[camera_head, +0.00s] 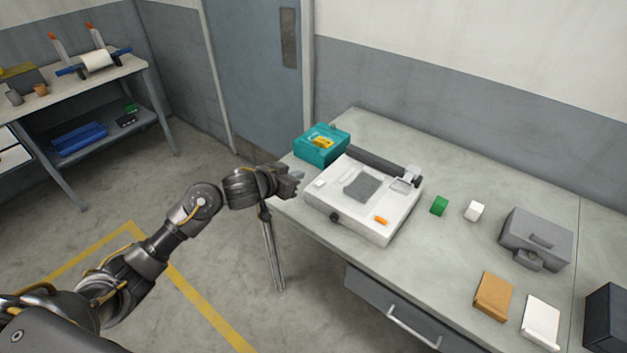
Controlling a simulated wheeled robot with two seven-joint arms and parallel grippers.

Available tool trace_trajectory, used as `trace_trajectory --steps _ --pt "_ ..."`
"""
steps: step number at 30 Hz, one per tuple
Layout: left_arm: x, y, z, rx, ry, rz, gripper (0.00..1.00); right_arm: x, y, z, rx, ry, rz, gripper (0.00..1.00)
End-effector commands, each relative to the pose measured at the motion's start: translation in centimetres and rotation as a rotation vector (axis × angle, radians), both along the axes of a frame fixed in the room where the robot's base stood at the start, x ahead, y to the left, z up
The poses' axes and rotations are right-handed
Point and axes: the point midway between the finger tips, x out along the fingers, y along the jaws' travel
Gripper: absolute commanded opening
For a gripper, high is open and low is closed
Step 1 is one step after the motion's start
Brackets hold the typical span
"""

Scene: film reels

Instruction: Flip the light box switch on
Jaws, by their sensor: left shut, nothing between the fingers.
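The light box (350,226) is a white, flat box on the table, with a grey patch (361,186) on its top. An orange piece (381,221) sits on its top near the front right corner; I cannot tell if it is the switch. A small dark knob (335,217) is on its front side. My left gripper (297,179) is shut and empty, just left of the light box's left corner, near the table's edge. I cannot tell if it touches the box. My right gripper is not in view.
A teal box (322,145) with yellow items stands behind the light box. Green (439,206) and white (474,211) blocks, a grey case (536,239), a brown packet (494,296) and a white packet (541,320) lie to the right. A workbench (130,68) stands far left.

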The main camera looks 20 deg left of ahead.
Motion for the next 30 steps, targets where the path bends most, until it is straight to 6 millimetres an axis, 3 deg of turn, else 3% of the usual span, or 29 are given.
trace_trajectory --steps 8,21,30 --pt "1.4 -0.6 -0.7 -0.003 0.002 0.002 0.0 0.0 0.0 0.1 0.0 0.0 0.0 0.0" --pt "8.6 -3.4 -4.4 0.0 0.001 0.001 0.0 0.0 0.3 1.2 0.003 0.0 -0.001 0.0" --pt "7.7 -3.1 -7.9 0.001 0.002 0.0 0.0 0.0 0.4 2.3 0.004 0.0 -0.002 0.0"
